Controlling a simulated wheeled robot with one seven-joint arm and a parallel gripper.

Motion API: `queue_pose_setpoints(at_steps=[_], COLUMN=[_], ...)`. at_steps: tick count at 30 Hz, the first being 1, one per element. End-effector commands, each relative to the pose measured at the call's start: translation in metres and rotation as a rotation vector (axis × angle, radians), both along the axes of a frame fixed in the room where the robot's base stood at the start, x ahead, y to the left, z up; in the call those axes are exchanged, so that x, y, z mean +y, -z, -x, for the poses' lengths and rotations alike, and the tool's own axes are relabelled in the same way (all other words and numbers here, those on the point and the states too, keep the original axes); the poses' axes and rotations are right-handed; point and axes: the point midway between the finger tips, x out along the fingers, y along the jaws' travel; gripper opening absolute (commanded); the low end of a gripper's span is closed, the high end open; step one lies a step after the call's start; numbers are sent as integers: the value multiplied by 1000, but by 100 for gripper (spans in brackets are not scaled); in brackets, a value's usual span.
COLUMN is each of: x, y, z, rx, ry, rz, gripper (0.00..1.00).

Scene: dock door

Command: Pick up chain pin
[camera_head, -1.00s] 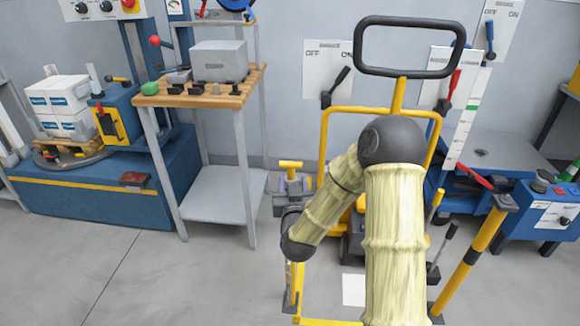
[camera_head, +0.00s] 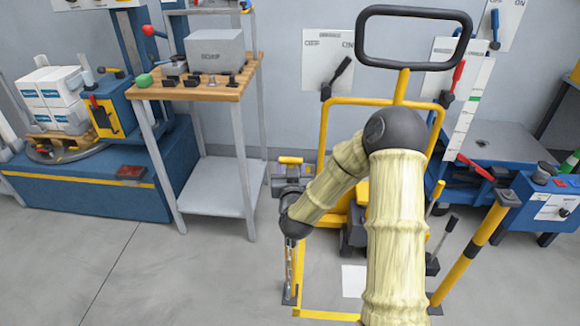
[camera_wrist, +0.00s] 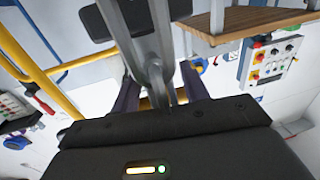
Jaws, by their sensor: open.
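A yellow T-shaped handle (camera_head: 290,160), which looks like the chain pin, stands at the upper left of the yellow frame. My gripper (camera_head: 293,173) is open, with its fingers just below and around the handle in the head view; contact cannot be told. In the wrist view my gripper (camera_wrist: 165,92) has its purple-grey fingers spread, and a grey chain (camera_wrist: 150,62) crosses between them close to the camera. A bit of yellow shows behind the chain there; the pin's shaft is hidden. The chain also hangs by the left post in the head view (camera_head: 289,265).
A wooden-topped table (camera_head: 200,90) stands left, close to my gripper in the wrist view. A blue machine (camera_head: 110,178) is farther left and a blue control box (camera_head: 548,208) right. The left floor is clear.

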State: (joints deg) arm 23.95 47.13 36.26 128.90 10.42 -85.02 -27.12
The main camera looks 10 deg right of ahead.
Motion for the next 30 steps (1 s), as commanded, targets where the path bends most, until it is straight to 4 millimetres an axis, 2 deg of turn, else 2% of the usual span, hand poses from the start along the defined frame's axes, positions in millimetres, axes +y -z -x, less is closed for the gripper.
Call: queue_pose_setpoints(at_steps=[11, 14, 18, 19, 26, 30], x=[-1, -1, -1, -1, -1, 0], y=[0, 0, 0, 0, -1, -10], z=[0, 0, 0, 0, 0, 0], rx=[0, 0, 0, 0, -1, -3], ry=[1, 1, 1, 1, 1, -1], rz=[0, 0, 0, 0, 0, 0], gripper=[45, 29, 2, 0, 0, 0])
